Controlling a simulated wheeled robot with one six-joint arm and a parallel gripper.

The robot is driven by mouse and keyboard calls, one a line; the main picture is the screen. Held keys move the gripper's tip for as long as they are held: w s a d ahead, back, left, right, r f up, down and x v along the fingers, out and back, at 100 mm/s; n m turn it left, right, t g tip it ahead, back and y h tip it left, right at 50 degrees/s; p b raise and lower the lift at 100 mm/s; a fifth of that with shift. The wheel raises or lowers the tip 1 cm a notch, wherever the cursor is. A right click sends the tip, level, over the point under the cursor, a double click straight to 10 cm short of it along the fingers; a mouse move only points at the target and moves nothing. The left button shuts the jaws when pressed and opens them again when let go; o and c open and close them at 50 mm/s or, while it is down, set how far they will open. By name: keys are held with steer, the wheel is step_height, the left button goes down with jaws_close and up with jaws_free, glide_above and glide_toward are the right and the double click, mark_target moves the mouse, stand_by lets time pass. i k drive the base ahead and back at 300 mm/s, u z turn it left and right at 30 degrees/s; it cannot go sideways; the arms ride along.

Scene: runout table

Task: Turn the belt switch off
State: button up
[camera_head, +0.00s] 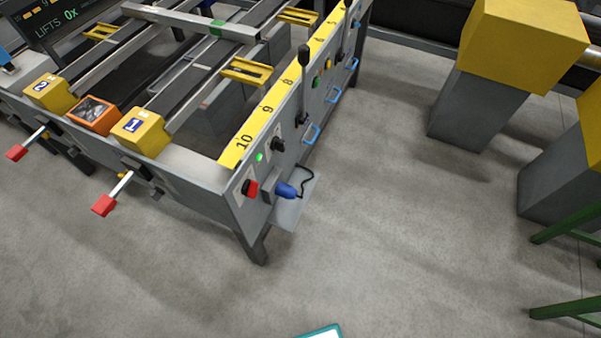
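The grey runout table (203,194) stands at the left and top. On its right end panel is a red and black switch (250,188), with a lit green lamp (259,157) above it. A black knob (278,144) sits farther along the same panel. No readable label shows which of these is the belt switch, and the setting of each is too small to tell. My gripper is not in view.
A blue handheld tool (286,190) with a black cord rests at a small shelf (292,212) below the switch. A black-handled lever (304,80) and blue handles (311,133) line the panel. Red-tipped levers (104,205) stick out in front.

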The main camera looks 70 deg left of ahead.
mark_target(250, 188)
steer(key=z, duration=0.05)
steer(key=i, duration=0.1)
steer(key=u, duration=2.85)
steer(key=k, duration=0.55)
steer(key=z, duration=1.05)
steer(key=i, duration=0.5)
